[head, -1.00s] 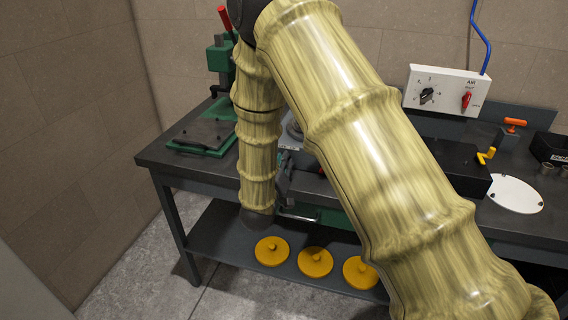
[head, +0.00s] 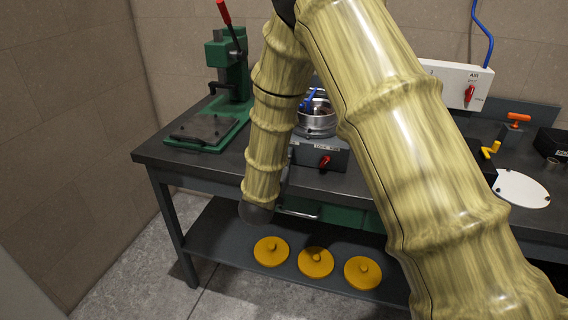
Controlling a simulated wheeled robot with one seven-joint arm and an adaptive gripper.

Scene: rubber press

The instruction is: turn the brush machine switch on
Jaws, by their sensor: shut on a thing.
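A grey box-shaped machine (head: 333,158) stands on the bench in the head view, partly behind my arm. I take it for the brush machine. A round metal drum (head: 318,122) with something blue in it sits on top. A small red switch (head: 325,161) shows on its front face; its on or off position cannot be read. My arm's upper link crosses the picture, and its other link hangs down left of the machine. The jaws of my gripper are hidden behind this hanging link, so what they hold is not visible.
A green press (head: 229,75) with a red-tipped lever stands at the left of the bench (head: 158,158). A white wall panel (head: 455,72) with a red lever is at the right. A white oval plate (head: 521,189) lies below it. Yellow discs (head: 271,251) lie on the lower shelf.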

